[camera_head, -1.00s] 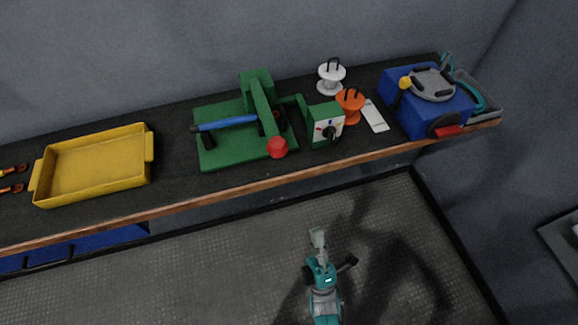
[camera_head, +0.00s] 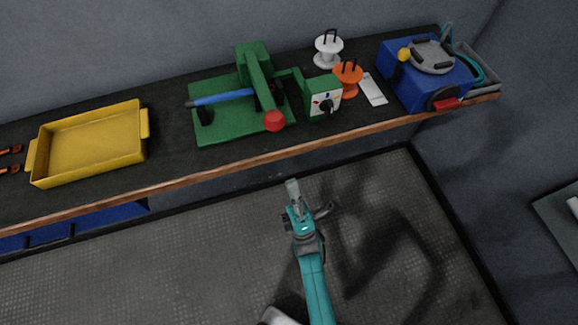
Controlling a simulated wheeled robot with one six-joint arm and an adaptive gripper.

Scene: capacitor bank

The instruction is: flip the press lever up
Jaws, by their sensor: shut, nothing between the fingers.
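The green press (camera_head: 255,75) stands on the dark bench, on a green base plate. Its lever is a green arm that slopes down toward the front edge and ends in a red ball knob (camera_head: 274,120). A blue bar (camera_head: 222,97) lies level across the base plate to the left of the lever. My gripper (camera_head: 292,183) is shut and empty. In the picture it is below the red knob, in front of the bench edge over the grey floor, apart from the press.
A green box with a dial (camera_head: 324,100) stands right of the press, with an orange spool (camera_head: 347,77) and a white spool (camera_head: 328,50) behind. A blue machine (camera_head: 420,88) is at right. A yellow tray (camera_head: 88,150) is at left. The floor before the bench is clear.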

